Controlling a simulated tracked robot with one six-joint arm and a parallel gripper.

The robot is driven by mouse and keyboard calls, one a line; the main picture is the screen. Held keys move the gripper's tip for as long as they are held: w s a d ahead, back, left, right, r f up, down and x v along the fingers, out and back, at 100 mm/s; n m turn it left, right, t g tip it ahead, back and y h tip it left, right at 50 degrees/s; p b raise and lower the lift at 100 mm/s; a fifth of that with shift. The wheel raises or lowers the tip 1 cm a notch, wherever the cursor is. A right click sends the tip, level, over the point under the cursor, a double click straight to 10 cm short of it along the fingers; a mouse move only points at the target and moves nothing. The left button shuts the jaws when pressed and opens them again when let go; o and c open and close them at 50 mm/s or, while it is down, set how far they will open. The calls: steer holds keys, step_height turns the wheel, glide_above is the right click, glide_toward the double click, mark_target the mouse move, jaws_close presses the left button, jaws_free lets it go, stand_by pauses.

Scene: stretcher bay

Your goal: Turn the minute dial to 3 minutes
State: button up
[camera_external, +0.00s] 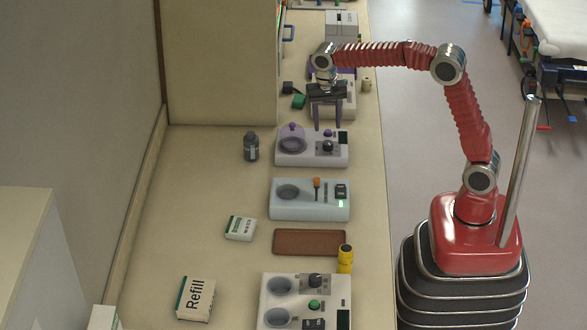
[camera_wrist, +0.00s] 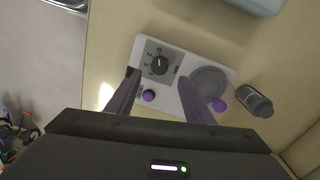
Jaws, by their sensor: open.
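The minute dial is a round black knob (camera_wrist: 159,65) on a grey scaled plate of a white device (camera_wrist: 172,101). It also shows as a dark knob (camera_external: 327,147) on the white device (camera_external: 300,159) in the external view. My gripper (camera_external: 325,124) is open and empty, pointing down at the device's far side. In the wrist view the fingertips of my gripper (camera_wrist: 158,76) appear on either side of and just below the dial. The fingers look apart from it; their exact height is unclear.
The device has a round purple-knobbed lid (camera_external: 291,134), a purple button (camera_wrist: 149,95) and a dark display (camera_external: 343,137). A dark bottle (camera_external: 251,147) stands to its left. A pale blue device (camera_external: 309,211) sits nearer, then a brown tray (camera_external: 308,241) and yellow bottle (camera_external: 345,258).

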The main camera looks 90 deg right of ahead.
mark_target(328, 142)
step_height(328, 142, down, 8)
steer(key=shift+s+r, duration=0.15)
steer(key=shift+c, duration=0.2)
steer(key=c, duration=1)
